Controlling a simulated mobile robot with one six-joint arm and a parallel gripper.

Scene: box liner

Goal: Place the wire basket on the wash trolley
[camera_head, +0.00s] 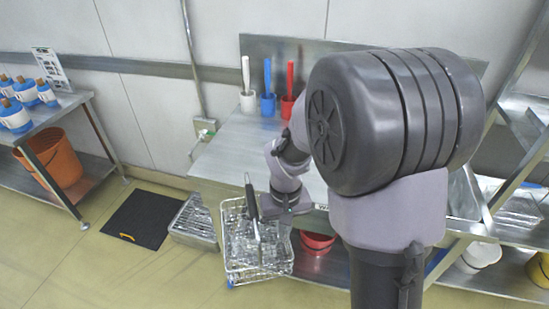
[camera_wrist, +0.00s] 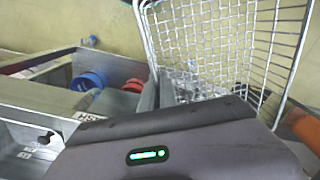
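The wire basket (camera_head: 236,262) is a silver mesh basket, left of my arm and in front of the steel bench in the head view. A dark upright bar (camera_head: 250,200) shows at its top. My gripper (camera_head: 268,208) is at the basket's upper right side, and appears shut on it; the fingertips are not clear. In the wrist view the mesh of the basket (camera_wrist: 225,45) stands right beyond the gripper body, which hides the grip. A low metal tray-like piece (camera_head: 194,222) lies just left of the basket. I cannot tell whether it is the wash trolley.
A steel bench (camera_head: 232,150) carries white, blue and red brushes in holders. A red bowl (camera_head: 317,241) is on its lower shelf. At left are a black mat (camera_head: 140,219), an orange bucket (camera_head: 52,160) and a table with blue bottles (camera_head: 25,91). The front-left floor is clear.

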